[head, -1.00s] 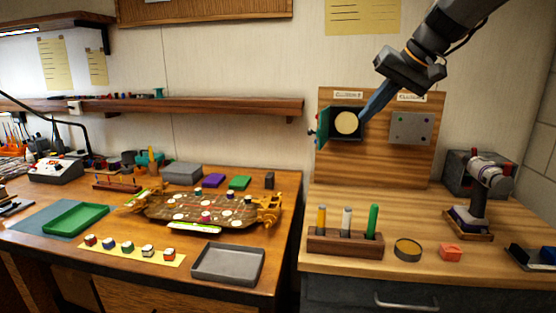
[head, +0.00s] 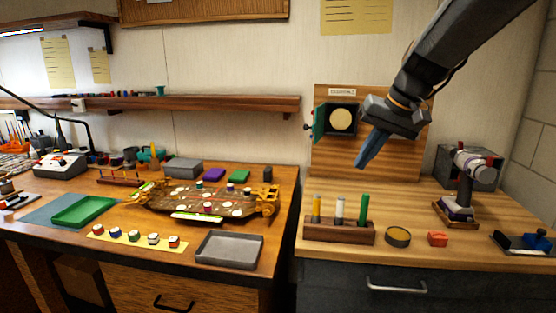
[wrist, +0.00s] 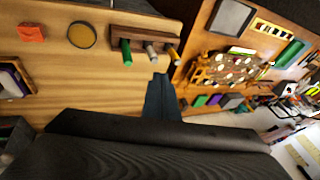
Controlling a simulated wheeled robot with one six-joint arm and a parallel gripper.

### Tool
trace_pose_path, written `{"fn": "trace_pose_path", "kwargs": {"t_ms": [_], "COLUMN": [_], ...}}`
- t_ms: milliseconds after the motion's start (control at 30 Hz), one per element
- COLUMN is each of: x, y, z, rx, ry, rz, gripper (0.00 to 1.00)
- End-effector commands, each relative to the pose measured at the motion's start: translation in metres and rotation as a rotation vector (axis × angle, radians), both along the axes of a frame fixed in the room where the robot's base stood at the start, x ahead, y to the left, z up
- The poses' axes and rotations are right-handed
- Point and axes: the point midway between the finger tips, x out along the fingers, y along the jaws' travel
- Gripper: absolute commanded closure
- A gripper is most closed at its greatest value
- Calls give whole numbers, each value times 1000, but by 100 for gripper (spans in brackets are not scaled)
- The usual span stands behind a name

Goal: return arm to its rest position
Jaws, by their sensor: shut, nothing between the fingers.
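My gripper (head: 364,162) has blue fingers and hangs from my dark arm at the upper right of the head view. The fingers are together and point down and to the left, with nothing in them. They are in the air in front of the wooden back panel, above the right bench. In the wrist view, the shut fingers (wrist: 161,88) show at the centre, over the bench edge near the wooden pen holder (wrist: 140,42).
The back panel (head: 345,172) carries a small box with an open green door (head: 319,122). The holder (head: 338,232), a round tin (head: 397,237), a red block (head: 437,239) and a stand (head: 466,185) are on the right bench.

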Motion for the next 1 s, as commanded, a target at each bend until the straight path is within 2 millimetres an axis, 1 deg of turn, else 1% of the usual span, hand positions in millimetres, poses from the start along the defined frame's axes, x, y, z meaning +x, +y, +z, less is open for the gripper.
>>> {"fn": "trace_pose_path", "kwargs": {"t_ms": [33, 67, 167, 200, 267, 300, 367, 400, 500, 600, 700, 800, 1000], "x": [-10, -17, -44, -58, -84, -103, -131, -149, -187, -212, -225, -228, -228], "y": [3, 3, 6, 8, 10, 11, 13, 13, 15, 15, 15, 14, 14], "z": [-17, -28, -68, -87, -117, -137, -163, -178, -206, -223, -231, -233, -233], "rx": [-17, -28, -77, -103, -145, -173, -213, -237, -282, -310, -323, -327, -326], "ry": [23, 37, 89, 113, 148, 171, 199, 214, 241, 256, 262, 264, 263], "rz": [-1, -3, -7, -4, 3, 11, 26, 37, 64, 87, 99, 102, 101], "gripper": [100, 100, 100, 100, 100, 100, 100, 100, 100, 100, 100, 100, 100]}}
